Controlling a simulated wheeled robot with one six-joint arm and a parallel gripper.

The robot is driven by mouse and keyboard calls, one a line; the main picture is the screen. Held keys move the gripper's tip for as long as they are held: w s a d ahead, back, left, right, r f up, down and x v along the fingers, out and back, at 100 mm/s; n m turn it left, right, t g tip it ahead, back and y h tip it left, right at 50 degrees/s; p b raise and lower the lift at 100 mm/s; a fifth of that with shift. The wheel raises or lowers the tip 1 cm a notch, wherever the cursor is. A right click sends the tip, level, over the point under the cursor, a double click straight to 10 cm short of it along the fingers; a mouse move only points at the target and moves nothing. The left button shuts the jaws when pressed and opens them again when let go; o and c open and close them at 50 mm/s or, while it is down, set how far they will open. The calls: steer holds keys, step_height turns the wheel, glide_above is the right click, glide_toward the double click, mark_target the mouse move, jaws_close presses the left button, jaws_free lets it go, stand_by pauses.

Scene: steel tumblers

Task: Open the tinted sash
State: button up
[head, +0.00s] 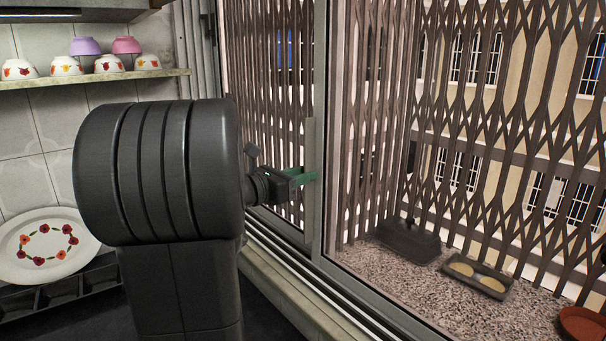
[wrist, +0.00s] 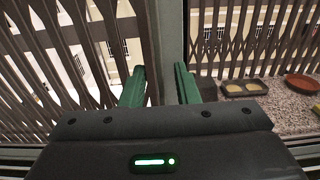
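A sliding window stands in front of me, with a grey upright stile (head: 320,70) between its left pane (head: 265,80) and right side. Which pane is tinted is hard to tell. A pale upright strip (head: 310,135), like a pull, runs along the stile. My gripper (head: 306,176) reaches it with green fingers. In the wrist view, my gripper (wrist: 160,84) is open, one finger left of the stile (wrist: 172,30) and the other overlapping its right part. I cannot tell whether either finger touches it.
Outside, a folding lattice grille (head: 480,120) stands beyond a speckled ledge (head: 430,290) bearing a dark box (head: 408,242), a tray (head: 478,278) and a terracotta dish (head: 584,325). At left are a shelf of bowls (head: 90,78) and a flowered plate (head: 45,246). The track (head: 350,305) runs below.

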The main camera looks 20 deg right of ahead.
steer(key=shift+w+d, duration=0.1)
steer(key=shift+d, duration=0.25)
steer(key=shift+c, duration=0.5)
jaws_close()
